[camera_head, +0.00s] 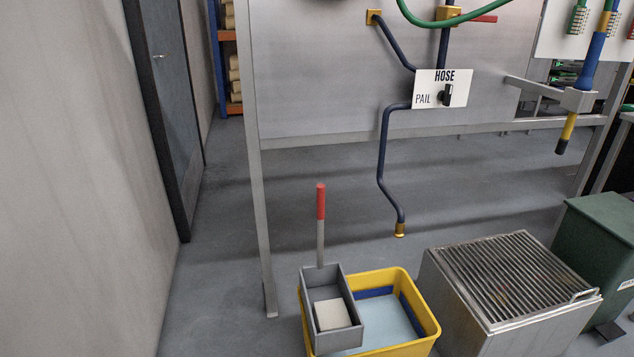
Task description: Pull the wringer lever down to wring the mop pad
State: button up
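The wringer lever (320,225) stands upright with a red grip on top of a grey rod. It rises at the back of the grey wringer box (312,292), which sits on the left part of a yellow bucket (430,328). A pale, off-white block that looks like the mop pad (333,315) lies inside the wringer box. Light blue liquid (385,318) shows in the bucket. My gripper is not in this view, and nothing touches the lever.
A metal box with a slatted top (505,275) stands close right of the bucket, with a green bin (600,245) beyond. A dark pipe (382,160) with a brass end hangs behind the bucket. A frame post (258,200) stands left of the lever. Floor (215,290) at left is clear.

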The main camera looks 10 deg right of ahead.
aim_at(320, 273)
jog(key=i+l, duration=0.15)
jog(key=l, duration=0.25)
jog(key=i+l, duration=0.15)
jog(key=l, duration=0.25)
jog(key=i+l+u, duration=0.1)
jog(key=l, duration=0.3)
jog(key=i+l, duration=0.15)
jog(key=l, duration=0.25)
jog(key=i+l, duration=0.15)
jog(key=l, duration=0.25)
jog(key=i+l+u, duration=0.1)
jog(key=l, duration=0.3)
jog(key=i+l, duration=0.15)
jog(key=l, duration=0.25)
jog(key=i+l, duration=0.1)
jog(key=l, duration=0.35)
jog(key=u, duration=0.05)
